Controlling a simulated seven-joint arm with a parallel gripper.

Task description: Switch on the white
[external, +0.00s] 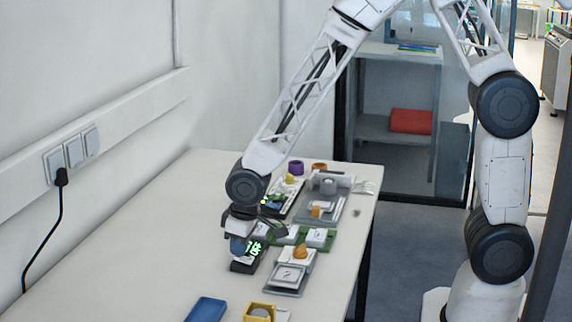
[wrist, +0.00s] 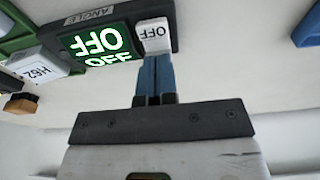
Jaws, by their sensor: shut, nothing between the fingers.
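A dark box with a lit green display (wrist: 100,42) reading "OFF" and a label "ANGLE" shows at the top of the wrist view. A white switch (wrist: 154,34) marked "OFF" sits beside the display. My gripper (wrist: 154,62) has its blue fingers shut together, with the tips at the lower edge of the white switch. I cannot tell whether they touch it. In the external view my gripper (external: 238,247) is low over the dark box (external: 246,264), and its green display shows beside the fingers. The gripper hides part of the box.
A block marked "H62" (wrist: 35,68) lies left of the display in the wrist view. In the external view a blue tray (external: 206,309), a yellow holder (external: 259,312) and a grey device (external: 287,279) stand nearby. The table (external: 150,250) is clear on the left.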

